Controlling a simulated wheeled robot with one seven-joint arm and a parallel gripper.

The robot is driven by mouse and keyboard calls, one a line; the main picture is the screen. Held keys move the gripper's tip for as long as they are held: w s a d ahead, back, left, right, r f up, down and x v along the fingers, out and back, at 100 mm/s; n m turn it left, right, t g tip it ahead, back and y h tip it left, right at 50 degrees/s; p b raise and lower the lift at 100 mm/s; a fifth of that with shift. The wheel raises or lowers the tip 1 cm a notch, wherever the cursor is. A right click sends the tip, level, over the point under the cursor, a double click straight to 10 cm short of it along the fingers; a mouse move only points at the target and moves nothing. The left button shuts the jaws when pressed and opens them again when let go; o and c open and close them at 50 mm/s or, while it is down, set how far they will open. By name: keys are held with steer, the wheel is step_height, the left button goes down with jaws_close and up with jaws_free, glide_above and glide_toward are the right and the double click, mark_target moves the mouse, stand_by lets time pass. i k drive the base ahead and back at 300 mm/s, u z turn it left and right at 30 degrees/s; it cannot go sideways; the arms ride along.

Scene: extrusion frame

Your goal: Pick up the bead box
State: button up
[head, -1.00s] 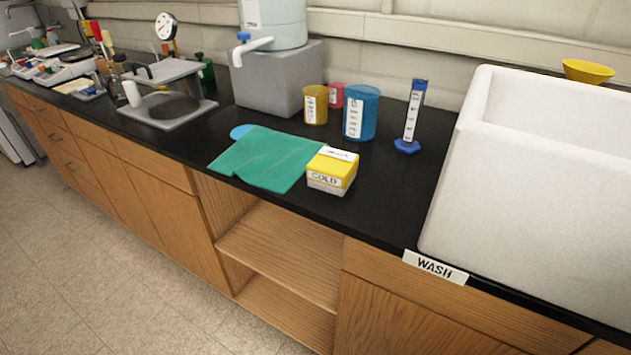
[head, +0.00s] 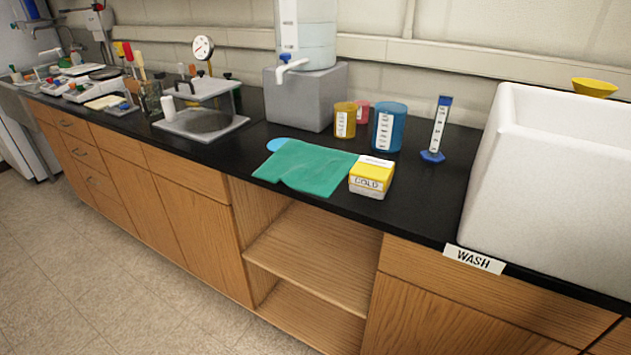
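A small box with a yellow lid and a white lower part (head: 371,177) stands on the black counter near its front edge. Its front label reads "GOLD", and a white label lies on its lid. It sits at the right end of a green cloth (head: 307,167). I cannot tell whether this is the bead box; no other box is clearly marked as one. My gripper is not in view.
Behind the box stand yellow (head: 345,120), red and blue (head: 389,127) beakers and a graduated cylinder (head: 438,130). A white sink (head: 540,190) with a "WASH" label is at right. Open shelves (head: 315,260) lie below the counter. The floor (head: 90,270) in front is clear.

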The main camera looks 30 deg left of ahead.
mark_target(371, 176)
steer(key=u, duration=2.25)
steer(key=k, duration=0.8)
steer(key=z, duration=1)
steer(key=i, duration=1)
